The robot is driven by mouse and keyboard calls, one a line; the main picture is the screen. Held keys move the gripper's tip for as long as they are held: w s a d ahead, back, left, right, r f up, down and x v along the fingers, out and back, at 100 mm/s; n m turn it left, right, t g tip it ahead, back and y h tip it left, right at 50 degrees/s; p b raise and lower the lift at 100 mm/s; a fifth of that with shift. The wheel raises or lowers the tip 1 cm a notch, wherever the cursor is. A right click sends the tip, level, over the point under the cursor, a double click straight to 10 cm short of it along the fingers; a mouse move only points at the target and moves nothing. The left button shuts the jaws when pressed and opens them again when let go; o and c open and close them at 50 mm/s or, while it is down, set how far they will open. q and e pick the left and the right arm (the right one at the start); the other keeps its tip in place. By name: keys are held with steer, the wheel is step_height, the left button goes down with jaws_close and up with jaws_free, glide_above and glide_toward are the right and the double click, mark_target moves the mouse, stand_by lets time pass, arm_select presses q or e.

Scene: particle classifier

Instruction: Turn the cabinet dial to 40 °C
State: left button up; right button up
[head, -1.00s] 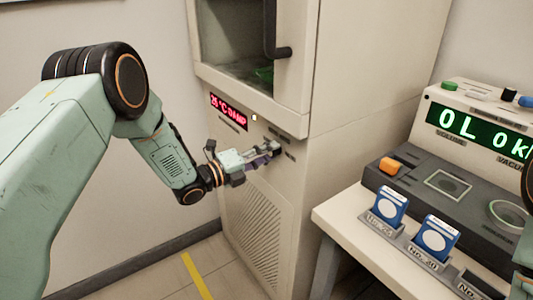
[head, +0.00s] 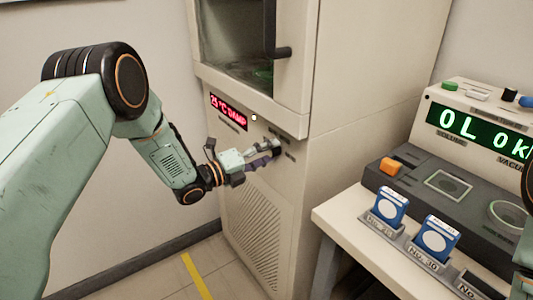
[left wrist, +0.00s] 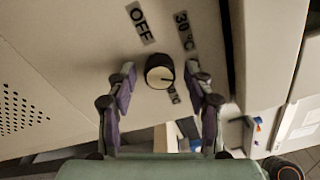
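The cabinet (head: 300,165) stands in the middle of the head view. Its red display (head: 229,111) seems to read 25 °C DAMP. In the left wrist view the dial (left wrist: 159,71) is a round knob with a black rim and pale face. A dark line on the face runs toward the right. Labels OFF (left wrist: 140,22) and 30 °C (left wrist: 183,30) lie around it; another label beside the right finger is partly hidden. My left gripper (head: 274,147) is at the panel, open, its fingers on either side of the dial with a visible gap. My right gripper is out of view.
At the right, a bench (head: 345,218) carries a device with a green display (head: 480,132) and blue cards (head: 437,238). Floor at the lower left is free.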

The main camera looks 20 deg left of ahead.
arm_select(q)
steer(key=shift+s, duration=0.1)
steer(key=v, duration=1.2)
steer(key=shift+r, duration=0.1)
stand_by(0.3)
